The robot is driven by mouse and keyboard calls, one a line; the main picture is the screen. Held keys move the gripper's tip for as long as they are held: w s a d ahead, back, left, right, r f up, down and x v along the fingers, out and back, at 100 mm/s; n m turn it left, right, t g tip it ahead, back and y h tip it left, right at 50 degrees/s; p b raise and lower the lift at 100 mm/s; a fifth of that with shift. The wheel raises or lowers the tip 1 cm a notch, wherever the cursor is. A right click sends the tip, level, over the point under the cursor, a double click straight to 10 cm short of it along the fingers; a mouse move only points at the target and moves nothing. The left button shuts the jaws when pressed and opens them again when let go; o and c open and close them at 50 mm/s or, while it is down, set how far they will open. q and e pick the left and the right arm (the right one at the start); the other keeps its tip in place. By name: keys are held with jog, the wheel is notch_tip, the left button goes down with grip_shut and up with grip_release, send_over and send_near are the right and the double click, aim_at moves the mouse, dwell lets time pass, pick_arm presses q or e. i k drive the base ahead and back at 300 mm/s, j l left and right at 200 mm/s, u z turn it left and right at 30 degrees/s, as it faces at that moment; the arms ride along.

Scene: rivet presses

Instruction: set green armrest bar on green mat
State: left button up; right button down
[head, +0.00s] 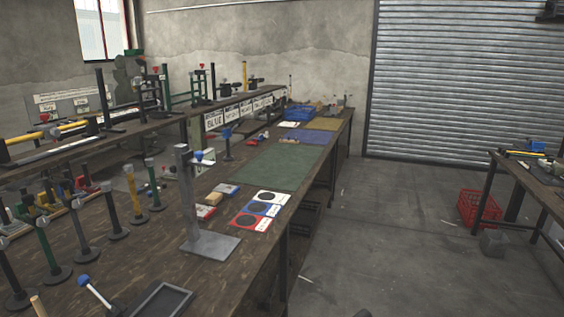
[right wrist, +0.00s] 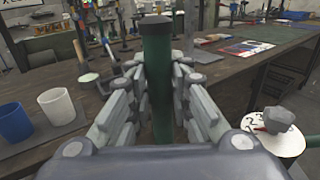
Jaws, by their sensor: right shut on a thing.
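The green armrest bar (right wrist: 158,50) is a dark green cylinder standing upright in the right wrist view. My right gripper (right wrist: 160,75) is shut on it, with fingers on both sides. The lower end of the bar is hidden by the gripper. The green mat (head: 270,165) lies flat on the long wooden bench in the head view, and its surface looks bare. Neither gripper shows in the head view, and my left gripper is in neither frame.
A grey steel stand (head: 188,200) rises from the bench nearer than the mat. A card with coloured squares (head: 260,210) lies before the mat, and a blue mat (head: 303,137) beyond it. Several posts on round bases stand at left. A white cup (right wrist: 57,106) and blue cup (right wrist: 15,122) stand left of my gripper.

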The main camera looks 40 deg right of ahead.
aim_at(277, 167)
jog(key=i+l, duration=0.15)
jog(key=l, duration=0.25)
jog(key=i+l+u, duration=0.1)
jog(key=l, duration=0.25)
jog(key=i+l, duration=0.2)
jog(key=l, duration=0.2)
jog(key=i+l, duration=0.15)
jog(key=l, duration=0.25)
jog(key=i+l+u, duration=0.1)
jog(key=l, duration=0.25)
jog(key=i+l, duration=0.15)
jog(key=l, duration=0.25)
jog(key=i+l, duration=0.15)
jog(key=l, duration=0.25)
jog(key=i+l+u, duration=0.1)
jog(key=l, duration=0.3)
